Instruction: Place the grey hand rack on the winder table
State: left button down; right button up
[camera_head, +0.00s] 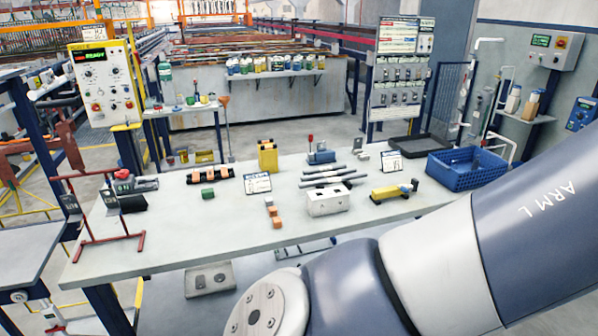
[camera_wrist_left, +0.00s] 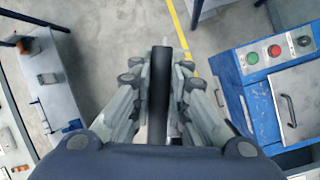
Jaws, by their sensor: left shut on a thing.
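My left gripper (camera_wrist_left: 161,85) is shut on a dark grey upright bar (camera_wrist_left: 161,60) in the left wrist view. The bar looks like part of the grey hand rack; the rest of it is hidden or out of frame. In the head view my left arm crosses the lower right, and its gripper is not seen there. A large light grey table (camera_head: 215,235) fills the middle of the head view; I cannot tell from any label whether it is the winder table. A red rack frame (camera_head: 108,243) stands at its left end. My right gripper is not in view.
The table holds a blue basket (camera_head: 467,170), a white block (camera_head: 327,201), a yellow holder (camera_head: 267,157) and small parts. Its front left is mostly bare. A smaller table (camera_head: 30,240) stands at left. A blue cabinet (camera_wrist_left: 265,105) with buttons is in the wrist view.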

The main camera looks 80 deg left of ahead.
aim_at(204, 234)
jog(key=u, duration=2.45)
jog(key=i+j+u, duration=0.1)
jog(key=u, duration=0.4)
jog(key=i+u, duration=0.1)
jog(key=u, duration=0.35)
